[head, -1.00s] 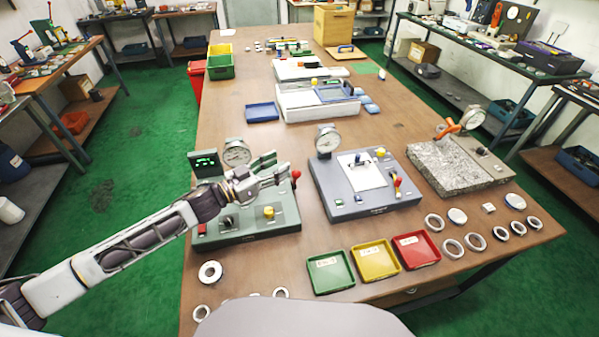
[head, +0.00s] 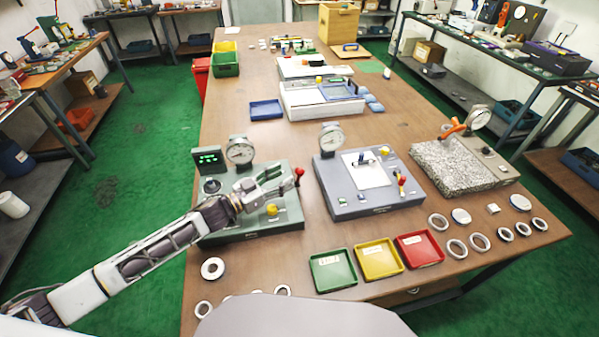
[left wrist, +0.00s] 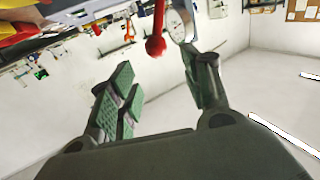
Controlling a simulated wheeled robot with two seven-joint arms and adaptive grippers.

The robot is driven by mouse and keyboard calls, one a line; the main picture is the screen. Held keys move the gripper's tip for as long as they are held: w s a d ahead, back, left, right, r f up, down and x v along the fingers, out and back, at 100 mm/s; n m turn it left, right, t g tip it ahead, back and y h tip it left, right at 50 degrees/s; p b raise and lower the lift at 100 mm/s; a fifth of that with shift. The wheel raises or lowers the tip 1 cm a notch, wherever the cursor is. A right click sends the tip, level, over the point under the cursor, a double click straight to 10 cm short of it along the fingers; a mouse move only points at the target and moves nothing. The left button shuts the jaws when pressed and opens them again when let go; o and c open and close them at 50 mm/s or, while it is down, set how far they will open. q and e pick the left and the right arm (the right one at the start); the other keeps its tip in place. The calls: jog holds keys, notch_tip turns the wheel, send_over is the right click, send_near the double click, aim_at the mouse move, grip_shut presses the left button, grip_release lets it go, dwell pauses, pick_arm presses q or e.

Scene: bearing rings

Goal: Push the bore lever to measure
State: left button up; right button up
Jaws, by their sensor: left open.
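A green bore gauge station (head: 250,232) stands at the near left of the table, with a round dial (head: 240,150) and a display with green lights (head: 209,158). Its lever has a red ball knob (head: 299,172) at the right edge. My left gripper (head: 279,181) hovers over the station with its fingers spread, pointing right toward the lever. In the left wrist view the red knob (left wrist: 155,46) appears between and beyond the open fingers (left wrist: 162,88). Nothing is held. Contact with the lever cannot be made out. My right gripper is out of view.
A grey gauge station (head: 345,208) stands to the right, with a granite block (head: 455,168) beyond it. Green (head: 332,268), yellow (head: 379,260) and red (head: 419,249) trays line the front. Several loose rings lie near the front edge.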

aim_at(300, 172)
pick_arm(q)
jog(key=shift+f, duration=0.9)
jog(key=shift+w+d+r, duration=0.15)
jog(key=shift+w+d, duration=0.05)
jog(key=shift+p+x, duration=0.35)
jog(key=shift+x, duration=3.05)
jog(key=shift+c, duration=0.5)
grip_shut()
